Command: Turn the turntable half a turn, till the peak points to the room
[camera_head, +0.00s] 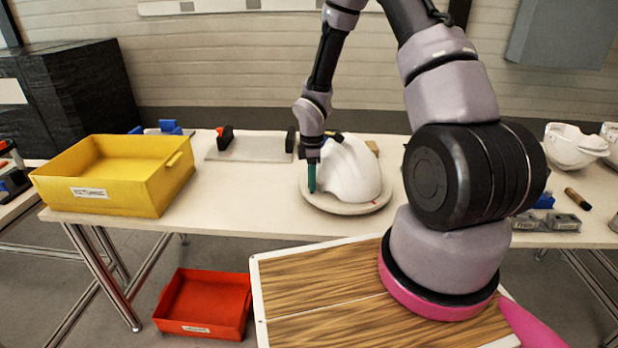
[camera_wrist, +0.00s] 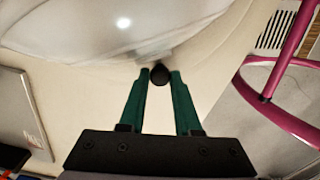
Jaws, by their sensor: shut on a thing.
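The white helmet shell (camera_head: 352,168) sits on the round pale turntable (camera_head: 350,208) near the front edge of the bench. The shell fills the top of the wrist view (camera_wrist: 110,25). I cannot make out clearly which way its peak points. My gripper (camera_head: 312,178), with green fingers, points down at the left side of the turntable, beside the shell. In the wrist view my fingertips (camera_wrist: 159,76) are closed around a small dark knob (camera_wrist: 159,79) by the shell's edge. The knob is hidden by my fingers in the head view.
A yellow bin (camera_head: 115,180) stands on the bench at left, and a red bin (camera_head: 205,303) is on the floor below. A flat plate with black blocks (camera_head: 250,147) lies behind. More white shells (camera_head: 573,145) and small grey blocks (camera_head: 545,222) are at right.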

